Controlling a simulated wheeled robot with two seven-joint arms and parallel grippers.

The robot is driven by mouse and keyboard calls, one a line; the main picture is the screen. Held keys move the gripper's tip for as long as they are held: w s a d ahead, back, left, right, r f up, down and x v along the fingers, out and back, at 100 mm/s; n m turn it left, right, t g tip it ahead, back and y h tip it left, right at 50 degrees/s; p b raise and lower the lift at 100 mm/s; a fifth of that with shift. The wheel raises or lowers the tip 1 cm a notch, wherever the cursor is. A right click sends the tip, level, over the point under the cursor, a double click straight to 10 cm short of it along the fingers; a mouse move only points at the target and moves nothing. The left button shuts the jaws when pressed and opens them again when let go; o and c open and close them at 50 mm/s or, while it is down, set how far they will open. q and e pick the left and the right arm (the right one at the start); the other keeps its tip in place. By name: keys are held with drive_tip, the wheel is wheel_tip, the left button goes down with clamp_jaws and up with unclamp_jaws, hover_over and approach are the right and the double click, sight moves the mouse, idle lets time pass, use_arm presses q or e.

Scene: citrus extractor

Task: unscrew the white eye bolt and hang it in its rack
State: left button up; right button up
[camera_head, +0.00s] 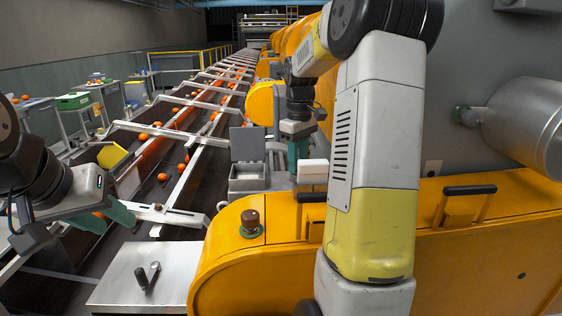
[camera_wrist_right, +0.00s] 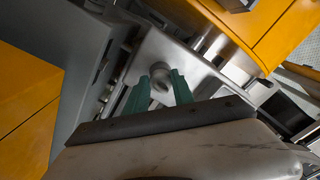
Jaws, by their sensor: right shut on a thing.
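My right gripper (camera_head: 297,160) is at the middle of the head view, pointing down beside a white block (camera_head: 313,172). In the right wrist view its two green fingers (camera_wrist_right: 162,88) are shut on a small pale round piece, which looks like the eye bolt (camera_wrist_right: 158,72), over a grey metal plate. The fingers hide part of it, and I cannot tell whether it is still in a thread. I cannot make out the rack for certain.
An orange machine housing (camera_head: 370,255) with black handles fills the lower right. A brown knob (camera_head: 250,222) stands on it. A grey box with a raised lid (camera_head: 247,178) stands left of my right gripper. A metal plate with a black crank (camera_head: 148,275) is at front. Conveyor lanes with oranges (camera_head: 190,150) run behind.

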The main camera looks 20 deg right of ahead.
drive_tip(key=o, duration=0.7)
drive_tip(key=shift+o, duration=0.2)
drive_tip(key=m, duration=0.6)
drive_tip(key=shift+a+m, duration=0.15)
drive_tip(key=shift+m, duration=0.25)
drive_tip(key=m, duration=0.5)
